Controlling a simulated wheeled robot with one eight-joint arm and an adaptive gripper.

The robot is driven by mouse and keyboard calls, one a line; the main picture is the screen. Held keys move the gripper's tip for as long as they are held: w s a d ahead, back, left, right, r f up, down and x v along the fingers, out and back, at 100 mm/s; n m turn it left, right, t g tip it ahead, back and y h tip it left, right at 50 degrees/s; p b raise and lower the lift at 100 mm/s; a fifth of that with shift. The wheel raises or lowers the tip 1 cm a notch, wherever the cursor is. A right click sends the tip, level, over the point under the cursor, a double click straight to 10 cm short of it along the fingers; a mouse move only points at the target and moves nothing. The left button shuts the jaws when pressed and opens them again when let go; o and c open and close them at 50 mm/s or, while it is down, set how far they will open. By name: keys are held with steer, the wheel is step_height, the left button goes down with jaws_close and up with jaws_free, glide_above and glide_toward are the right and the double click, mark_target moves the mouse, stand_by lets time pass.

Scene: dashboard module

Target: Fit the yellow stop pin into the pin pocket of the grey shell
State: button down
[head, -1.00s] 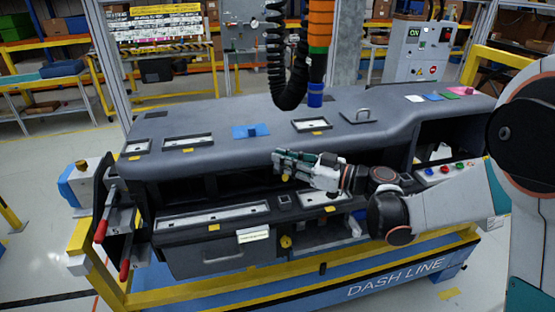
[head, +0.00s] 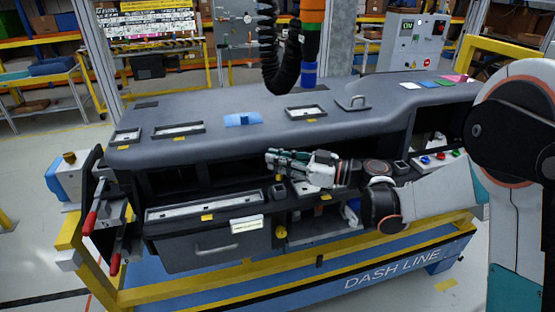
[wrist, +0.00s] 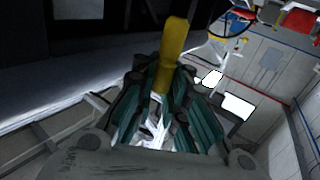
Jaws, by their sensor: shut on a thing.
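The yellow stop pin (wrist: 172,55) is clamped between the teal fingers of my gripper (wrist: 163,92) in the wrist view, its free end standing out past the fingertips. In the head view my gripper (head: 270,160) is at the front of the long dashboard module, before its dark opening and above the lower ledge. The pin is too small there to tell clearly. The grey shell (head: 230,105) spans the middle of the head view. I cannot make out which recess is the pin pocket; no contact between pin and shell is visible.
A drawer-like box (head: 190,252) hangs under the lower ledge, with a yellow knob (head: 281,232) to its right. Red-handled clamps (head: 92,210) stand at the left end. A black coiled hose (head: 270,60) hangs above the shell. The dark opening left of my gripper looks clear.

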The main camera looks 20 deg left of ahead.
steer(key=shift+f+b, duration=0.45)
steer(key=shift+f, duration=0.4)
steer(key=shift+f+b, duration=0.55)
steer(key=shift+b, duration=0.25)
stand_by(1.5)
steer(key=shift+r, duration=0.3)
steer(key=shift+f+b, duration=0.3)
steer(key=shift+b, duration=0.15)
stand_by(2.1)
steer(key=shift+r, duration=0.3)
stand_by(1.7)
